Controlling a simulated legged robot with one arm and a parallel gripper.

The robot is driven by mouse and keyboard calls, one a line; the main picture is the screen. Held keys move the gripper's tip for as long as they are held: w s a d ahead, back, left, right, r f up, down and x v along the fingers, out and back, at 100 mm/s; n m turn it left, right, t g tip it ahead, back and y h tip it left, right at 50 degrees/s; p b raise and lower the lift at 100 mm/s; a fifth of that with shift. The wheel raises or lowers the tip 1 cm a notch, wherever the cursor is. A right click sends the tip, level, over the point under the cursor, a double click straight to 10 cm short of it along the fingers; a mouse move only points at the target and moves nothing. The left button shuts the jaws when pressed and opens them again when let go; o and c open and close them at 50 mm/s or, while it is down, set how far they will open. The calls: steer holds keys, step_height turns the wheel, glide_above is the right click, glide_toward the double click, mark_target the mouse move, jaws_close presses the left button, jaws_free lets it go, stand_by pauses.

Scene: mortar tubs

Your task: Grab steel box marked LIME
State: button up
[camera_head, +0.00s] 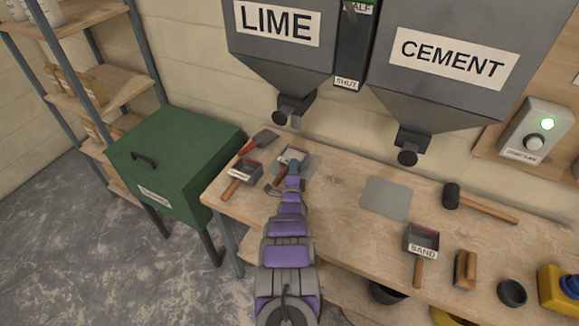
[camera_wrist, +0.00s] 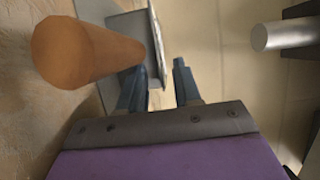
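A small steel box (camera_head: 292,155) with a wooden handle stands on the bench under the LIME hopper; its label is not readable here. My gripper (camera_head: 293,167) is right at its near side. In the wrist view, my gripper (camera_wrist: 160,75) has its two fingers apart, with a thin steel wall of the box (camera_wrist: 156,35) reaching between them. The box's round wooden handle (camera_wrist: 85,52) is close to the camera at the left. A second steel box (camera_head: 243,171), left of my gripper, has a label too small to read. A third box, marked SAND (camera_head: 422,240), stands at the right.
The LIME hopper (camera_head: 285,50) and CEMENT hopper (camera_head: 455,60) hang above the bench (camera_head: 330,205), their outlets low over its back. A red-handled tool (camera_head: 256,144) lies behind the second box. A grey plate (camera_head: 385,198) and a mallet (camera_head: 453,196) lie to the right.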

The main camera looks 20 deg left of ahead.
steer(key=shift+c, duration=0.3)
jaws_close()
stand_by(0.4)
steer(key=shift+r, duration=0.15)
